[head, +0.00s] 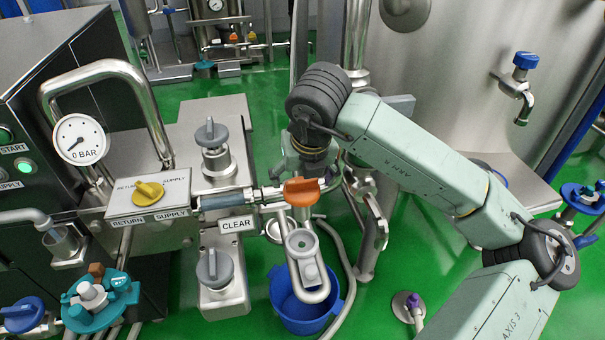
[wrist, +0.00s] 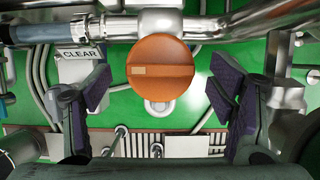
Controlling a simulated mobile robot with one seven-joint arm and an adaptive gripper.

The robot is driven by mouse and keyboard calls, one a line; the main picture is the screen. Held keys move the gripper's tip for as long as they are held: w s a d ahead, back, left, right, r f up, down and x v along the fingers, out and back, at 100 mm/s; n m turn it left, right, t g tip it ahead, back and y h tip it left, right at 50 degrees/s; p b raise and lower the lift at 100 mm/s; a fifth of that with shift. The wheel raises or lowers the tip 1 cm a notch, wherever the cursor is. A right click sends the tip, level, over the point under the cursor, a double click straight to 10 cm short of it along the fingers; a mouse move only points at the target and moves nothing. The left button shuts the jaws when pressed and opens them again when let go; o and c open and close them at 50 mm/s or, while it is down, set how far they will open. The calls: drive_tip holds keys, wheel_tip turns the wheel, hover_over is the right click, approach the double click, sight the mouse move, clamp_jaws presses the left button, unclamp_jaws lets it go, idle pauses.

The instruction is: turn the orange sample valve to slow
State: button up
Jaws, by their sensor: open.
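The orange sample valve (head: 302,191) sits on the steel pipe right of the CLEAR plate, above the blue bucket. In the wrist view the valve (wrist: 160,68) is a round knob with a raised bar lying level across it and a pale mark at the bar's left end. My gripper (wrist: 162,90) is open and empty, its dark fingers apart on the left and right of the knob, not touching it. In the head view my wrist hangs just behind the valve and my fingers are hard to make out. I see no slow marking.
The CLEAR plate (head: 237,225) and a steel pipe lie close to the valve. A sight glass with a U-shaped outlet hangs over the blue bucket (head: 307,306). Grey knobs (head: 213,134) and a yellow return/supply knob (head: 149,192) stand to the left.

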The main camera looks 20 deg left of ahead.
drive_tip(key=shift+w+a+f, duration=0.1)
drive_tip(key=shift+w+f, duration=0.05)
drive_tip(key=shift+f, duration=0.3)
drive_tip(key=shift+c, duration=0.2)
drive_tip(key=c, duration=1.1)
drive_tip(key=shift+f+n+b, duration=0.1)
drive_tip(key=shift+n+b, duration=0.2)
drive_tip(key=shift+b, duration=0.3)
drive_tip(key=shift+w+f+n+b, duration=0.1)
drive_tip(key=shift+n+b, duration=0.4)
drive_tip(key=shift+b, duration=0.4)
drive_tip(key=shift+r+n+g+y+b, duration=0.1)
drive_tip(key=shift+n+g+y+b, duration=0.3)
drive_tip(key=shift+n+b, duration=0.6)
drive_tip(key=shift+r+n+g+y+b, duration=0.1)
drive_tip(key=shift+n+g+y+b, duration=0.3)
drive_tip(key=shift+n+b, duration=0.6)
